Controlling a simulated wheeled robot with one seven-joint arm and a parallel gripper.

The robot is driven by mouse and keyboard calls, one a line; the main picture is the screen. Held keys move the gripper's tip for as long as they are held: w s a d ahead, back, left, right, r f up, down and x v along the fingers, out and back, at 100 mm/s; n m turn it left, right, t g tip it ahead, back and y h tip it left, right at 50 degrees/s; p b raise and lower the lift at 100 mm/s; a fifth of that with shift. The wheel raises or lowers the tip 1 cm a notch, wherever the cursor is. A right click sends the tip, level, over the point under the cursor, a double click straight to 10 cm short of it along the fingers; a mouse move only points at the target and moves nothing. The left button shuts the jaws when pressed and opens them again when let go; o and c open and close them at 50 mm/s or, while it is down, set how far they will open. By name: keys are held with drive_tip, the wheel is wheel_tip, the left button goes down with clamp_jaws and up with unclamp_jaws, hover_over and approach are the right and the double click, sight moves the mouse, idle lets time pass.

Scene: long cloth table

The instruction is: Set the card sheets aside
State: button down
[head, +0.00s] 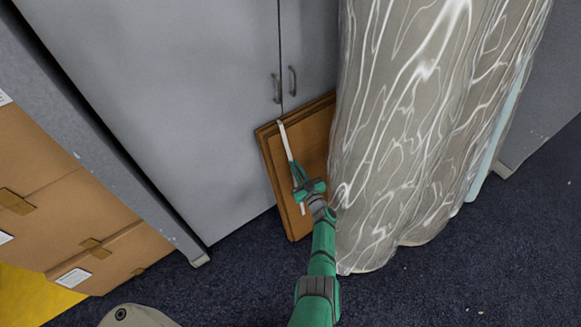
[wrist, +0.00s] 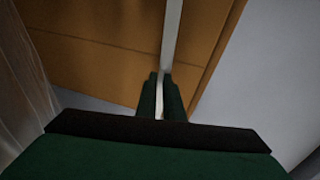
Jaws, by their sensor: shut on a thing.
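The brown card sheets (head: 266,150) stand in a stack on edge, leaning against the grey cabinet front; their right part is hidden behind the patterned cloth. A narrow pale strip (head: 286,140) runs from their top edge down across their front. My gripper (head: 297,168) is in front of the sheets, shut on this strip. In the wrist view, the brown face of the sheets (wrist: 95,50) fills much of the upper part. The pale strip (wrist: 172,35) runs down between the green fingers of my gripper (wrist: 160,82).
The grey cabinet (head: 170,90) with two door handles stands behind the sheets. The hanging patterned tablecloth (head: 420,130) is close on the right. Cardboard boxes (head: 60,190) stand at the left by a grey cabinet side. Dark carpet (head: 235,265) is clear at the front.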

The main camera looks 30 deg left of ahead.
drive_tip(key=shift+w+a, duration=0.15)
drive_tip(key=shift+w, duration=0.05)
drive_tip(key=c, duration=1.9)
unclamp_jaws()
drive_tip(key=shift+w, duration=0.15)
drive_tip(key=v, duration=1.1)
drive_tip(key=shift+w, duration=0.1)
